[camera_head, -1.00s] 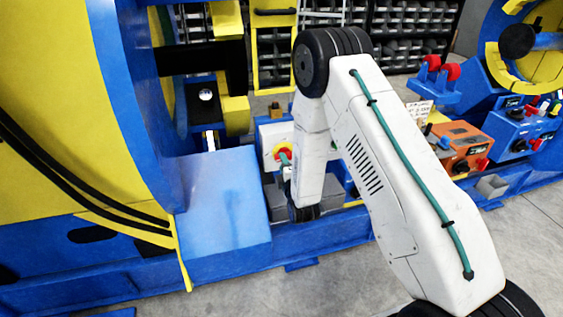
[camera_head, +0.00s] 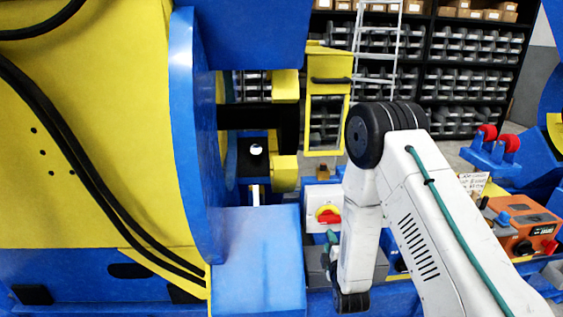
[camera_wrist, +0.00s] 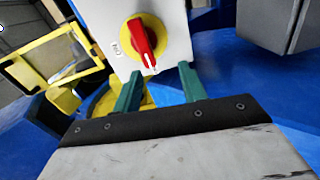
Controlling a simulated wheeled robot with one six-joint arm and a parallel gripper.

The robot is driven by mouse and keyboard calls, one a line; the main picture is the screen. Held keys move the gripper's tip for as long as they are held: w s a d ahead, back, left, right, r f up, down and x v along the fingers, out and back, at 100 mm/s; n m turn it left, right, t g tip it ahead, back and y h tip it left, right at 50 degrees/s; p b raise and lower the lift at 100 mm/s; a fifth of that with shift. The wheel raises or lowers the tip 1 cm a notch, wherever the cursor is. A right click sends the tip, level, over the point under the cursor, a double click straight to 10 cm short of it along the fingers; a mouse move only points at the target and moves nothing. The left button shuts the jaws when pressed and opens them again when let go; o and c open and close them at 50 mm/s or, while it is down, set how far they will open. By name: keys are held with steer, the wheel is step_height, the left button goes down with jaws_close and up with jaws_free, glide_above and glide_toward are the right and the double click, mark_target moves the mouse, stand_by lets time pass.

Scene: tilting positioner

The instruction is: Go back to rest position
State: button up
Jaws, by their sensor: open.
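My gripper (camera_wrist: 158,92) shows in the wrist view as two green fingers set apart, open, with nothing between them. Just beyond the fingertips is a red rotary switch handle (camera_wrist: 141,40) on a yellow disc, on a light grey box (camera_wrist: 178,28). The fingers do not appear to hold the handle. In the head view the same red handle (camera_head: 328,217) and grey box (camera_head: 318,194) stand left of my white arm. There my gripper (camera_head: 330,240) is partly hidden beside the arm, just below the switch.
A large blue and yellow positioner (camera_head: 190,130) fills the left. A blue block (camera_head: 258,260) juts out at its base. An orange control box (camera_head: 522,222) and red rollers (camera_head: 510,142) are at right. Shelves with bins (camera_head: 470,75) and a ladder (camera_head: 377,50) stand behind.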

steer(key=s+f+m+g, duration=0.4)
steer(key=f+g, duration=0.2)
steer(key=f, duration=0.2)
steer(key=s+r+m+g, duration=0.3)
steer(key=s+m+g, duration=0.1)
steer(key=s+g, duration=0.2)
steer(key=s+d+r+m+g, duration=0.2)
steer(key=s+r+m, duration=0.2)
steer(key=s+r, duration=1.1)
steer(key=s+d+r+m+g, duration=0.1)
steer(key=s+d+r+m, duration=0.2)
steer(key=s+r, duration=1.1)
step_height(320, 180, up, 8)
steer(key=shift+s+f+m+g, duration=0.2)
steer(key=shift+s+m+g, duration=0.2)
steer(key=shift+m, duration=0.7)
